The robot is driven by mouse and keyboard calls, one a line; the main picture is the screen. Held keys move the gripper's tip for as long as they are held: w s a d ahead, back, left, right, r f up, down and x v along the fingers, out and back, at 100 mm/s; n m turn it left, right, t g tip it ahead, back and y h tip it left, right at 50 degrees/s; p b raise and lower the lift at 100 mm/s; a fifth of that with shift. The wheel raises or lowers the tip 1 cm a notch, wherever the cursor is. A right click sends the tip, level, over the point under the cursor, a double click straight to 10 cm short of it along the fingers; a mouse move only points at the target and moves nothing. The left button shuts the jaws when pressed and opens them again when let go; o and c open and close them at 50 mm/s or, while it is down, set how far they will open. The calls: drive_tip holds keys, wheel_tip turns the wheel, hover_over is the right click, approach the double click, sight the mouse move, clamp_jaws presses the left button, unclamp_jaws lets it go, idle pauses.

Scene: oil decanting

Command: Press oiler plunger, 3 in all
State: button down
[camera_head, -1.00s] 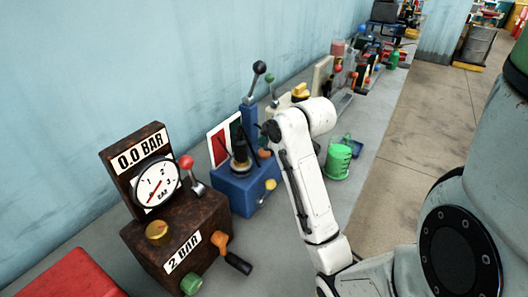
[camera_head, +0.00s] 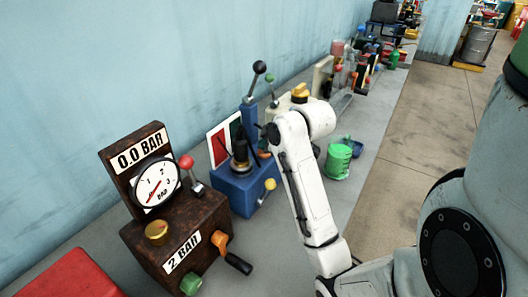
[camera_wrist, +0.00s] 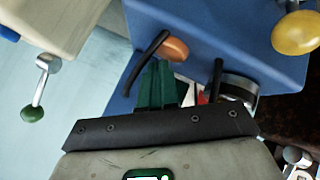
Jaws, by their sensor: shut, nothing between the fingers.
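A blue block (camera_head: 238,193) stands on the bench left of my arm. A black tapered part with a pale ring (camera_head: 240,160) rises from its top; I cannot tell surely which part is the oiler plunger. In the wrist view the blue block (camera_wrist: 215,35) fills the upper middle, with an orange rounded part (camera_wrist: 173,49) and black rods on it. My gripper (camera_wrist: 158,66) is shut and empty, its dark green fingers pointing at the block beside the orange part. Contact cannot be told. In the head view my wrist hides most of the fingers.
A rusty box with a gauge (camera_head: 157,184) reading 0.0 BAR stands nearer on the left, with an orange-and-black crank (camera_head: 232,258). A blue lever column (camera_head: 250,112) rises behind the block. A green bucket (camera_head: 338,160) stands right of my arm.

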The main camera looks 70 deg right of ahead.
drive_tip(key=shift+f, duration=0.6)
idle(0.6)
drive_tip(key=shift+r, duration=0.15)
drive_tip(key=shift+r+p, duration=0.85)
wheel_tip(320, 180, up, 5)
drive_tip(key=p, duration=0.5)
drive_tip(key=shift+r, duration=0.1)
drive_tip(key=shift+s, duration=0.1)
idle(0.6)
